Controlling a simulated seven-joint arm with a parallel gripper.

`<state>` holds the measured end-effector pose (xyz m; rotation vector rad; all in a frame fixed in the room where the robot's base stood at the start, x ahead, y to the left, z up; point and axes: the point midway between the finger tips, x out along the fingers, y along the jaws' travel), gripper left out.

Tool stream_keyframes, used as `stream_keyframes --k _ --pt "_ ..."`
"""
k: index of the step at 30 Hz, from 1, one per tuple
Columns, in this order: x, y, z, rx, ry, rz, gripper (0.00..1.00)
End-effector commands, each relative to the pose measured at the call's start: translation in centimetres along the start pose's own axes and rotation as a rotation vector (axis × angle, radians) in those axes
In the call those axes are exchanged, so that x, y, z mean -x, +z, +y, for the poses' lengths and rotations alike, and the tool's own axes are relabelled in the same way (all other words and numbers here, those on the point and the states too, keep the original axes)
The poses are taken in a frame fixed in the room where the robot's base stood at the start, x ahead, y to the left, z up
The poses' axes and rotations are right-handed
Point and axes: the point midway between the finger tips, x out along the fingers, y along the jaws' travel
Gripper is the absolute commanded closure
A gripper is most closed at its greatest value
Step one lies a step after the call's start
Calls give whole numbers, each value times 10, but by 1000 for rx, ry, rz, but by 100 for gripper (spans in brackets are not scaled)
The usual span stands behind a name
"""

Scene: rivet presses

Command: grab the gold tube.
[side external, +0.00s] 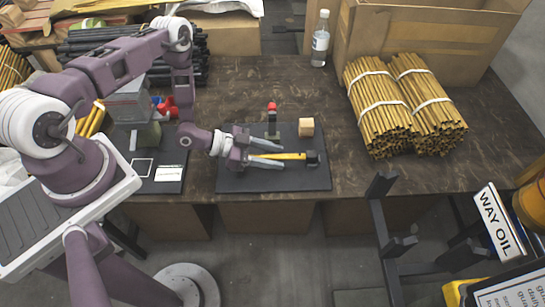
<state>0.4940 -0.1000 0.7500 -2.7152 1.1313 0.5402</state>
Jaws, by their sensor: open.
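My gripper (284,156) reaches in from the left, low over a dark mat (230,183), with its two grey fingers open. A thin gold-yellow tube or handle (291,156) lies between the fingers in the picture, its right end at a small black block (312,158). I cannot tell whether the fingers touch it or whether it joins the block. Two strapped bundles of gold tubes, a left one (376,105) and a right one (428,105), lie on the table to the right, well away from my gripper.
A wooden cube (306,127) and a small dark upright piece with a red top (272,120) stand behind my gripper. A clear bottle (320,40) and a cardboard box (425,45) stand at the back. The table between mat and bundles is clear.

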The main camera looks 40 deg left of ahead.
Motion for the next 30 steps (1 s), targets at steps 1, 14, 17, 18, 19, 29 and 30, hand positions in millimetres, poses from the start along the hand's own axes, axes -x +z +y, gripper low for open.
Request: stream_keyframes --k 1,14,17,18,19,29,30 --pt "0 0 0 0 0 0 57" --pt "0 0 0 1 0 0 100" --pt "0 -1 0 0 0 1 100" --pt "0 -1 0 0 0 1 100" --pt "0 -1 0 0 0 1 100" --pt "21 -50 -1 -1 -1 3 100" --pt "25 -60 -1 -1 -1 2 100"
